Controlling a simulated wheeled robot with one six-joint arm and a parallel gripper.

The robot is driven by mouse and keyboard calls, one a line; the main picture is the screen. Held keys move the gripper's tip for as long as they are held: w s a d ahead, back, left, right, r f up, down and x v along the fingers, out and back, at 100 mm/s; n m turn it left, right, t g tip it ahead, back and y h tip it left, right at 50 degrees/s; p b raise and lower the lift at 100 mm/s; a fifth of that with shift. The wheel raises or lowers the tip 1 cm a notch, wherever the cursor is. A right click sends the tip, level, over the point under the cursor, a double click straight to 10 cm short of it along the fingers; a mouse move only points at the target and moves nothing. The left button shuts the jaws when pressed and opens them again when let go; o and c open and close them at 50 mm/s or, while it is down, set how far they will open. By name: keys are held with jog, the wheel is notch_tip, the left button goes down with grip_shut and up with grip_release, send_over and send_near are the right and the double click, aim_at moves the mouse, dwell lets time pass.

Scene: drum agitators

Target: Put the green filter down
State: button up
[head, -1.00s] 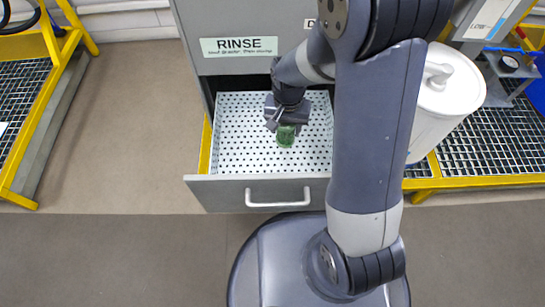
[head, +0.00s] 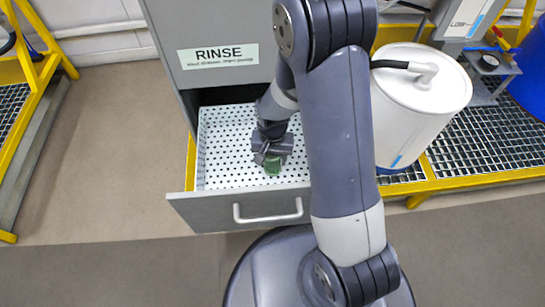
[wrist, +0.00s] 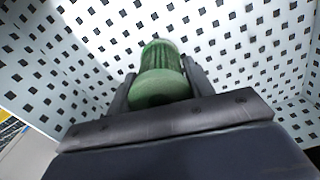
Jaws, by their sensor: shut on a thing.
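The green filter (head: 272,167) is a small ribbed cylinder. My gripper (head: 271,160) is shut on it inside the open drawer, over the white perforated liner (head: 225,140). In the wrist view the green filter (wrist: 158,75) sits between the two dark fingers (wrist: 160,85), its ribbed end pointing away toward the liner. I cannot tell whether the filter touches the liner.
The drawer front (head: 240,208) with its light handle is pulled out below a grey cabinet (head: 212,40) labelled RINSE. A white drum (head: 412,110) stands on a yellow-edged grating to the right. Much of the liner is clear.

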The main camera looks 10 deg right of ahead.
jog(key=shift+f, duration=0.15)
jog(key=o, duration=1)
jog(key=shift+c, duration=0.2)
notch_tip(320, 180, up, 12)
jog(key=p, duration=0.4)
jog(key=shift+r, duration=0.2)
